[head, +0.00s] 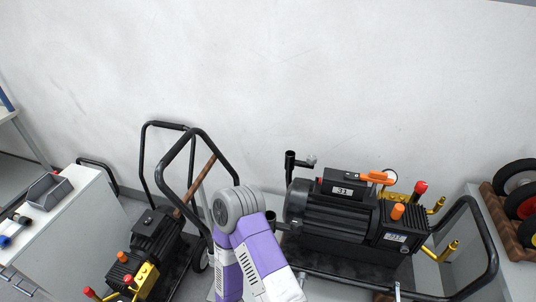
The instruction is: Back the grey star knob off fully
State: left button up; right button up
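A small grey knob (312,160), which may be the star knob, sits at the right side of the top of a black upright tube (290,168). It is too small to make out its lobes or thread. The tube stands at the left end of the black pump (340,208) in the middle right. A purple and white arm of mine with a grey joint (238,207) rises from the bottom edge, left of the pump and apart from the knob. Neither gripper shows in the head view.
The pump carries an orange lever (375,177), an orange cap (397,211), a red knob (421,187) and brass fittings. A black cart handle (490,250) curves around its right. Another cart with a pump (155,235) stands left. Wheels (520,178) lie far right; a white wall is behind.

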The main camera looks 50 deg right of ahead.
aim_at(312, 159)
jog(key=u, duration=0.05)
jog(key=k, duration=0.9)
jog(key=z, duration=0.9)
jog(key=i, duration=0.45)
jog(key=u, duration=0.05)
